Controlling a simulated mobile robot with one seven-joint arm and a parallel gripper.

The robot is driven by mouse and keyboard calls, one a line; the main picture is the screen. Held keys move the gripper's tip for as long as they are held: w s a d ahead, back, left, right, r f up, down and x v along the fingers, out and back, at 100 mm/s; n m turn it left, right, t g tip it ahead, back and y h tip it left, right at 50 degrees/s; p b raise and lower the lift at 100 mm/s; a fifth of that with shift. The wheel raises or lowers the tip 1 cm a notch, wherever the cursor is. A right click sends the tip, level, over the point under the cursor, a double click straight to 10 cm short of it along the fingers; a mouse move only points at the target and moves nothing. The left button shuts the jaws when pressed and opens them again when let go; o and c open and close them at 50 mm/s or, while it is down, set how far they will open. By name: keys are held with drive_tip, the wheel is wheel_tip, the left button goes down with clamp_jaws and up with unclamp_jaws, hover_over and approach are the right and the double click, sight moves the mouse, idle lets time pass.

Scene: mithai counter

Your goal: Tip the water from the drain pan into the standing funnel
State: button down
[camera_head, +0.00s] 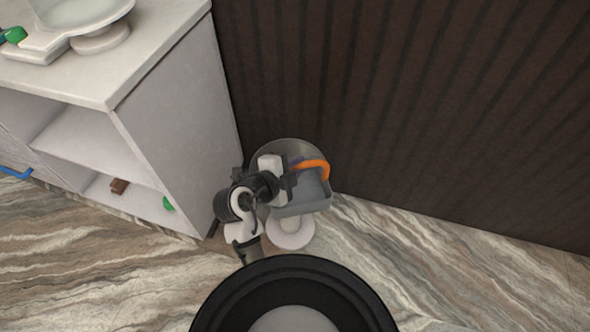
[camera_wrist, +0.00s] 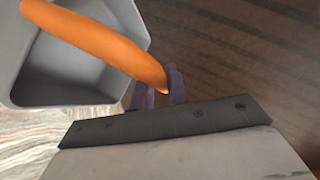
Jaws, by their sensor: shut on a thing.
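The grey drain pan (camera_head: 305,207) with an orange handle (camera_head: 316,165) is held up beside the dark wall. My gripper (camera_head: 291,170) is shut on the handle; the wrist view shows the purple fingertips (camera_wrist: 159,88) at its end. The pan (camera_wrist: 75,88) fills the upper left there, and the handle (camera_wrist: 95,45) crosses over it. I make out no water inside and cannot tell its tilt. A round grey rim (camera_head: 281,148), likely the standing funnel, shows partly behind my gripper and the pan. Its middle is hidden, so I cannot tell whether the pan is over it.
A white ring-shaped thing (camera_head: 290,235) is on the floor below the pan. A white counter (camera_head: 170,120) with open shelves stands close on the left, a dish (camera_head: 85,12) on top. The dark ribbed wall (camera_head: 420,110) rises behind. The marbled floor is clear at right.

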drive_tip(key=shift+r+p, duration=2.05)
drive_tip(key=shift+r, duration=0.5)
